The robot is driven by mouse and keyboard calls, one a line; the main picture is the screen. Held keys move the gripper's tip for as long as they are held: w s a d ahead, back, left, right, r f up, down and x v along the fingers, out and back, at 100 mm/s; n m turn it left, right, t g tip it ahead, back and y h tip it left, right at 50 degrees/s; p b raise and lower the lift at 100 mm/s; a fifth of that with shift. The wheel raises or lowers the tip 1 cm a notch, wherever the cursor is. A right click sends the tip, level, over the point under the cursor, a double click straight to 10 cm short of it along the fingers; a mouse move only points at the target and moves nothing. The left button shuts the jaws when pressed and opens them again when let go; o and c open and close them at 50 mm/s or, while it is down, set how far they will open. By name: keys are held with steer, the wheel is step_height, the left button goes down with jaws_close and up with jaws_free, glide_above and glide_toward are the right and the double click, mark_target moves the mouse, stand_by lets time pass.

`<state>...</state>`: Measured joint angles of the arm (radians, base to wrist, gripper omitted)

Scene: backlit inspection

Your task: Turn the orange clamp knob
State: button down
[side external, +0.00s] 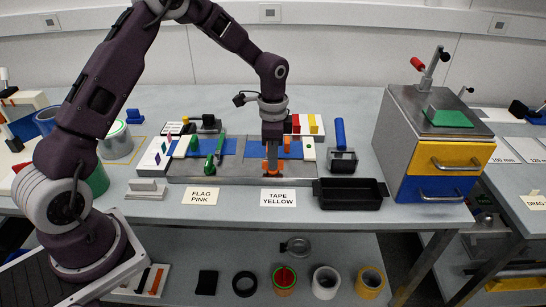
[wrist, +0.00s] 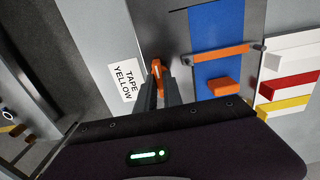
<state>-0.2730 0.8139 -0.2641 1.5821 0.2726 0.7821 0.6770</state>
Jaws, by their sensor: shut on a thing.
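The orange clamp knob (wrist: 156,68) stands near the front edge of the fixture plate, by the TAPE YELLOW label. In the wrist view it shows between the fingertips of my gripper (wrist: 158,84), which is shut on it. The fingers hide its lower part. In the side view my gripper (side external: 272,140) points straight down at the front of the right-hand blue panel, with orange parts at its tips. An orange bar (wrist: 222,55) and an orange block (wrist: 224,87) lie on the blue panel (wrist: 216,20), to the right of the knob in the wrist view.
A black tray (side external: 350,205) and a dark box with a blue handle (side external: 340,135) stand right of the fixture. A drawer cabinet (side external: 400,135) stands farther right. A green-handled clamp (side external: 218,150) is to the left. Red, yellow and white blocks (wrist: 295,80) lie near the panel.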

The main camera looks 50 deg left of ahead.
stand_by(0.5)
steer(key=c, duration=1.5)
jaws_free()
step_height(320, 180, up, 7)
steer(key=shift+r, duration=0.1)
steer(key=s+d+r+n+t+y, duration=0.1)
steer(key=s+d+r+n+t, duration=0.2)
steer(key=s+r, duration=0.95)
steer(key=s+n+t, duration=0.1)
steer(key=s+n, duration=0.1)
steer(key=s, duration=0.3)
steer(key=s+d+r+n, duration=0.1)
steer(key=s+n, duration=0.1)
steer(key=s, duration=0.4)
steer(key=s+d+r+n+t+h, duration=0.1)
steer(key=s+n, duration=0.1)
steer(key=s, duration=0.4)
steer(key=shift+d+t, duration=0.1)
steer(key=shift+t, duration=0.2)
